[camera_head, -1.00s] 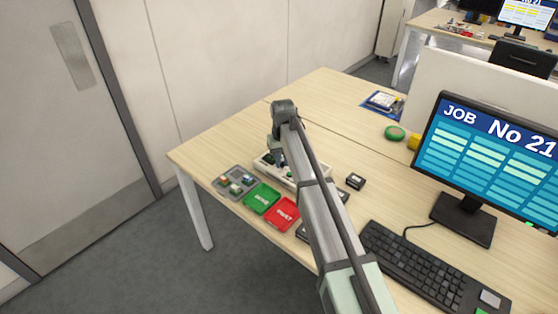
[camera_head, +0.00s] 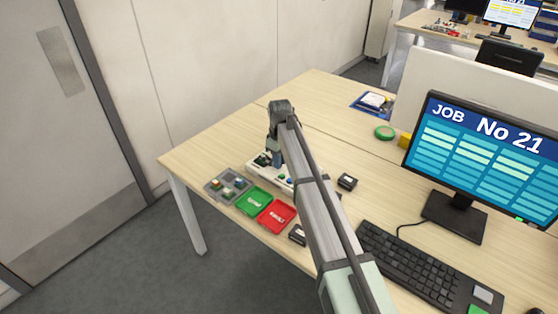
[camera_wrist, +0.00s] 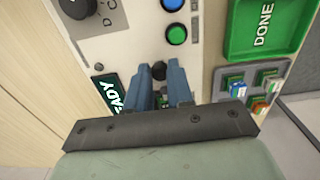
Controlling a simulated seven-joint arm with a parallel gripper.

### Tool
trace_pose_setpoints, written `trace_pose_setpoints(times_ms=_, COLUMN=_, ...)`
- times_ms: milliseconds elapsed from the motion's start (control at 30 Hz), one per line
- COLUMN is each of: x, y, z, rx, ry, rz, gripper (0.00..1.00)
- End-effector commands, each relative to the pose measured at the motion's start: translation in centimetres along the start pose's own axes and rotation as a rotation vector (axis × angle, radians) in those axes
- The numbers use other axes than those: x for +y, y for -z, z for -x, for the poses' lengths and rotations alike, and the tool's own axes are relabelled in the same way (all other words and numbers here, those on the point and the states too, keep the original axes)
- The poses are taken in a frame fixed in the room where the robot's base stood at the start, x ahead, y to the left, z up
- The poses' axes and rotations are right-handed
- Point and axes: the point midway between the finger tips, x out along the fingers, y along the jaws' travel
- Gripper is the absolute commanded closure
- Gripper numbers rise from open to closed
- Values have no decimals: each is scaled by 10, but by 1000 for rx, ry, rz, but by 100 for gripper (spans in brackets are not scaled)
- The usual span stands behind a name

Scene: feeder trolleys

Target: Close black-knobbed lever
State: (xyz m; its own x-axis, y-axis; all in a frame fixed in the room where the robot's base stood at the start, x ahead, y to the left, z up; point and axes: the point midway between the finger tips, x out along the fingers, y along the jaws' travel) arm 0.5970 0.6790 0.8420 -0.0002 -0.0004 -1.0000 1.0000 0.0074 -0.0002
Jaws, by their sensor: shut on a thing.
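In the wrist view a round black knob (camera_wrist: 158,70) shows between the tips of my gripper's (camera_wrist: 160,77) two blue fingers. My gripper is shut on this knob of the black-knobbed lever. The lever's shaft is hidden by the fingers, so its angle cannot be told. The lever is on a light-coloured control panel (camera_wrist: 135,47). In the head view the panel box (camera_head: 254,168) stands on the desk under my gripper (camera_head: 277,162), and my arm covers part of it.
A green button (camera_wrist: 176,34), a blue button and a black dial (camera_wrist: 78,6) are close by on the panel. A green tray (camera_head: 243,208), a red tray (camera_head: 266,222) and a grey parts tray (camera_head: 212,193) lie along the desk edge. A monitor and keyboard are at right.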

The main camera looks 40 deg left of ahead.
Motion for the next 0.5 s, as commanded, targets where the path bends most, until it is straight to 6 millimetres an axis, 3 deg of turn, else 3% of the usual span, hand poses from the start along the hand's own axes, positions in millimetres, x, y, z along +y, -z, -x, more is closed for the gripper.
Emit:
trace_pose_setpoints(times_ms=433, x=1, y=1, z=0, rx=2, ry=-1, rz=9, gripper=100)
trace_pose_setpoints(times_ms=467, x=1, y=1, z=0, rx=2, ry=-1, rz=8, gripper=76)
trace_pose_setpoints(times_ms=500, x=1, y=1, z=0, rx=2, ry=-1, rz=8, gripper=72)
